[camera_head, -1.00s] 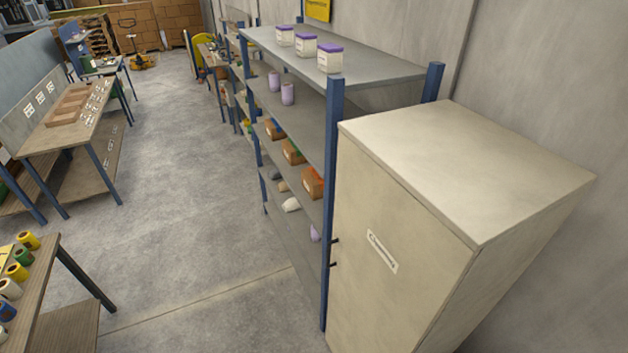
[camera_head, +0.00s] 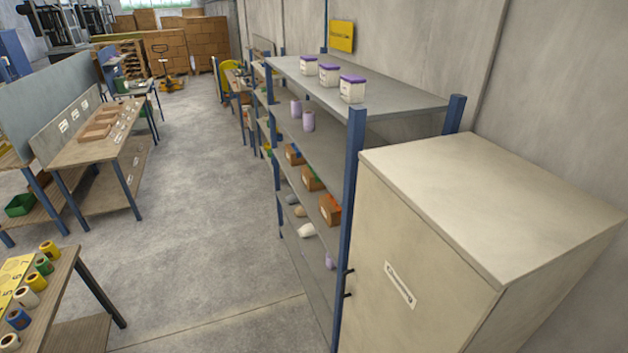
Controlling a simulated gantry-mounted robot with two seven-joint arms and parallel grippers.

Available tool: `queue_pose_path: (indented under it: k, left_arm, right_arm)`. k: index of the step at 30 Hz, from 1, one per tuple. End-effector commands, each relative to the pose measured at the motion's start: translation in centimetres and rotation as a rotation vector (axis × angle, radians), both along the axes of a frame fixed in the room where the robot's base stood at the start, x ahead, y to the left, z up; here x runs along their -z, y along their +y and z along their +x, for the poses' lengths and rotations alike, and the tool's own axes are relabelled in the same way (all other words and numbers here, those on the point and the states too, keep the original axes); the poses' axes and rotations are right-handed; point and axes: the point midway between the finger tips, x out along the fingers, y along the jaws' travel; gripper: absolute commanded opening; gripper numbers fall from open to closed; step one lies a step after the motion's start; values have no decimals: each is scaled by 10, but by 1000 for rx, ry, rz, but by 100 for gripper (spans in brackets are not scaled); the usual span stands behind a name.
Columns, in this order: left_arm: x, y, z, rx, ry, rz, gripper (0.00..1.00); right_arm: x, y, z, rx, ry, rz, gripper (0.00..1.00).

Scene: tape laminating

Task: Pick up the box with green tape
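Three small brown boxes sit in a row on a middle level of the blue-posted shelf rack (camera_head: 352,170). The nearest box (camera_head: 330,211) shows orange-red at its top. The middle box (camera_head: 312,180) seems to show a little green at its top, but it is too small to be sure that this is tape. The farthest box (camera_head: 293,155) is small, and the colour of its contents is unclear. Neither of my grippers is in view.
A beige cabinet (camera_head: 440,240) stands right of the rack. A table with coloured tape rolls (camera_head: 43,265) is at the lower left, and a workbench (camera_head: 100,140) is farther back. White tubs with purple lids (camera_head: 351,90) stand on the rack's top. The floor aisle (camera_head: 200,200) is clear.

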Motion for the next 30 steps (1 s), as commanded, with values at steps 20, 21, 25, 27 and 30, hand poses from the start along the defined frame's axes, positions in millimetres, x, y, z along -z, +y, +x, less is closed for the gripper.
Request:
queue_pose_path:
  k: [20, 21, 25, 27, 30]
  left_arm:
    - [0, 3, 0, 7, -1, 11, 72]
    - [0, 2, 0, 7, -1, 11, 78]
    - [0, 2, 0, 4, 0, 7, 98]
    - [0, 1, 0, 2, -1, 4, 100]
    - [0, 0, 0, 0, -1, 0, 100]
  right_arm:
    - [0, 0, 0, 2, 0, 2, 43]
    - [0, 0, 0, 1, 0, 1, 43]
    - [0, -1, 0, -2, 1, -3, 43]
    - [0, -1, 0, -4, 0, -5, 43]
    - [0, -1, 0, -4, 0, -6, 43]
